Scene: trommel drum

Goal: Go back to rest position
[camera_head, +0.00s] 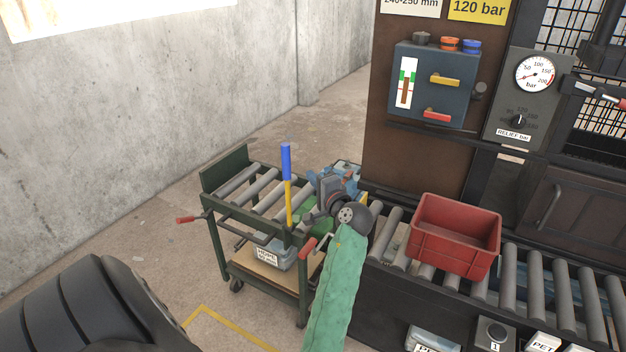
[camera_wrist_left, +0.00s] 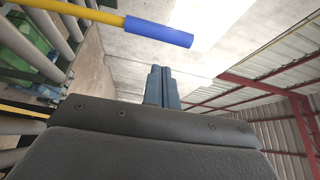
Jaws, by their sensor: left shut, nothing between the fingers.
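My left gripper (camera_head: 325,180) is above the right end of the roller cart, at the end of my green-sleeved arm. In the left wrist view its two blue-grey fingers (camera_wrist_left: 162,86) are together with nothing between them. A yellow lever with a blue grip (camera_head: 286,162) stands upright just left of the gripper, apart from it. The lever also shows in the left wrist view (camera_wrist_left: 158,31), clear of the fingers. My right gripper is not in view.
The green roller cart (camera_head: 225,172) has a red handle (camera_head: 187,219) sticking out left. A red crate (camera_head: 455,238) sits on the roller conveyor (camera_head: 540,290) at right. A blue control box (camera_head: 433,100) is on the panel behind. Open floor lies left of the cart.

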